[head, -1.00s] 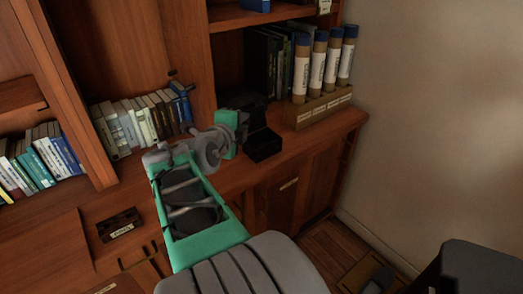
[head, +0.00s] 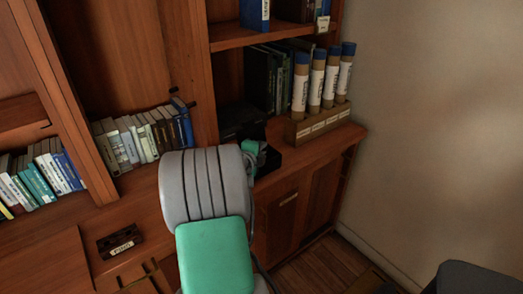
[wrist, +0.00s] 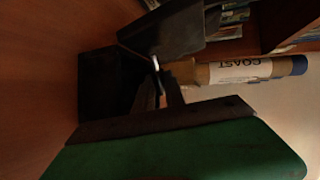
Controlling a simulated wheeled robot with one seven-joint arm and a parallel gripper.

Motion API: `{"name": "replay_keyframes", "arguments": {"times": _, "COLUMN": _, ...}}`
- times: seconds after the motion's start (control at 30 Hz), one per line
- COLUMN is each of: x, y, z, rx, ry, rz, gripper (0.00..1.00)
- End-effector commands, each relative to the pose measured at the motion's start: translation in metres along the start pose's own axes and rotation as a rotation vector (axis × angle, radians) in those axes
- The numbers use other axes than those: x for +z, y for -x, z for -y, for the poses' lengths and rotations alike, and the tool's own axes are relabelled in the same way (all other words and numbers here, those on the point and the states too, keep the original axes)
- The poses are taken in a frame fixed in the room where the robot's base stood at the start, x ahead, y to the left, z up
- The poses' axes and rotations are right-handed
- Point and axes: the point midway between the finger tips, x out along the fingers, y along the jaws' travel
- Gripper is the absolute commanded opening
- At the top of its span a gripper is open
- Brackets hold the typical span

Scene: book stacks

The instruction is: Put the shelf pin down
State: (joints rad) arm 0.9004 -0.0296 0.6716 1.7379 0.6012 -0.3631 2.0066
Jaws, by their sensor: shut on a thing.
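My gripper (wrist: 163,88) is in the wrist view, its dark fingers shut on a small, pale, thin piece, the shelf pin (wrist: 156,63). The pin pokes out past the fingertips, close to an open black box (wrist: 108,84). I cannot tell whether the pin touches the box or is above it. In the head view my grey and green arm hides the fingers and the pin. Only part of the black box (head: 292,158) shows there, on the wooden counter right of my wrist.
Cardboard tubes (head: 317,80) with blue caps stand in a wooden holder (head: 318,125) right of the box. Books (head: 145,135) line the shelf to the left. A small dark labelled tray (head: 121,243) sits on the counter at lower left. The counter's right end (head: 345,138) is clear.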

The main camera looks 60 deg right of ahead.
Motion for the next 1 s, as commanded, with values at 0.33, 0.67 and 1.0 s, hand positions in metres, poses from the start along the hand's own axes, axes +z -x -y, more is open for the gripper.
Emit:
{"name": "replay_keyframes", "arguments": {"times": 0.33, "x": 0.000, "y": -0.002, "z": -0.007, "rx": -0.003, "ry": -0.002, "rz": 0.000, "gripper": 0.00}}
{"name": "replay_keyframes", "arguments": {"times": 0.67, "x": 0.000, "y": -0.004, "z": -0.012, "rx": -0.002, "ry": -0.001, "rz": 0.000, "gripper": 0.00}}
{"name": "replay_keyframes", "arguments": {"times": 1.0, "x": 0.000, "y": -0.005, "z": -0.016, "rx": -0.002, "ry": -0.001, "rz": 0.000, "gripper": 0.00}}
